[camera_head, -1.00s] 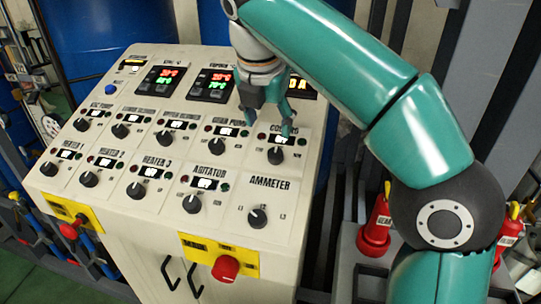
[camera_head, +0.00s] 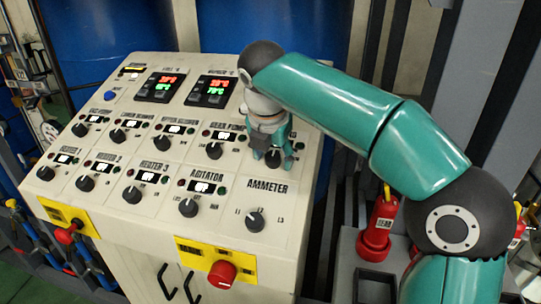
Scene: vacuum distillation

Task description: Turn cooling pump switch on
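The cooling pump switch (camera_head: 273,159) is a black rotary knob at the right end of the upper knob row on the cream control panel (camera_head: 225,262). My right gripper (camera_head: 272,157) reaches down over it, with one finger on the left of the knob and one on the right. The fingers stand apart, and I cannot tell whether they touch the knob. The gripper hides the label and display above the knob, and the knob's pointer is not clear. My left gripper is not in view.
Close by are the gear pump knob (camera_head: 214,151), agitator knob (camera_head: 188,207) and ammeter knob (camera_head: 255,220). A red bottle-like object (camera_head: 380,222) stands right of the panel. Blue drums (camera_head: 275,28) are behind.

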